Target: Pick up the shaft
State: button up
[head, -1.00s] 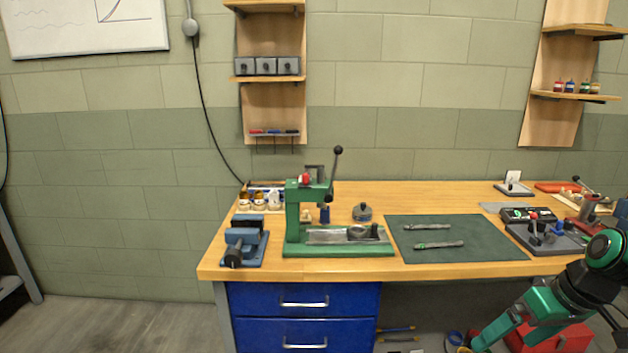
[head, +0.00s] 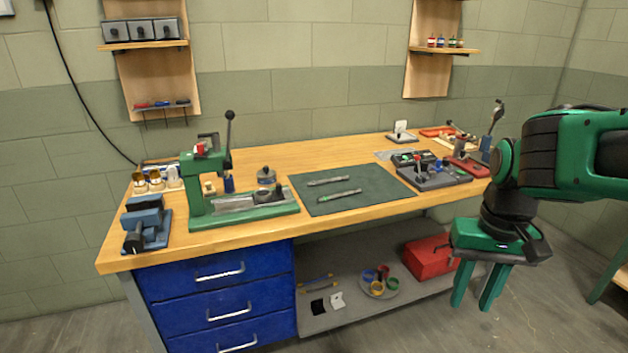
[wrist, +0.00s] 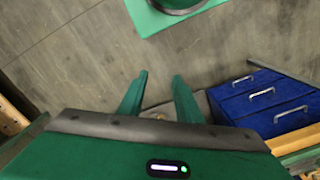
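Two slim grey shafts lie apart on the dark green mat (head: 375,191) on the workbench in the head view. The far shaft (head: 331,181) is plain grey; the near shaft (head: 339,196) shows greenish parts. I cannot tell which one the task names. My gripper (head: 472,303) hangs fingers down in front of the bench at the right, apart from the mat. In the wrist view my gripper (wrist: 160,77) is open and empty, with bare floor beyond the fingers. Neither shaft shows in the wrist view.
A green arbor press (head: 245,216) and a blue vise (head: 145,222) stand left of the mat. A grey tray of parts (head: 436,180) is to its right. Blue drawers (head: 215,271) and a lower shelf with a red toolbox (head: 428,257) are below.

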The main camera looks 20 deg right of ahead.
aim_at(321, 182)
jog(key=k, duration=0.6)
jog(key=z, duration=0.5)
jog(key=i, duration=2.2)
jog(key=u, duration=0.75)
jog(key=k, duration=0.1)
jog(key=u, duration=0.3)
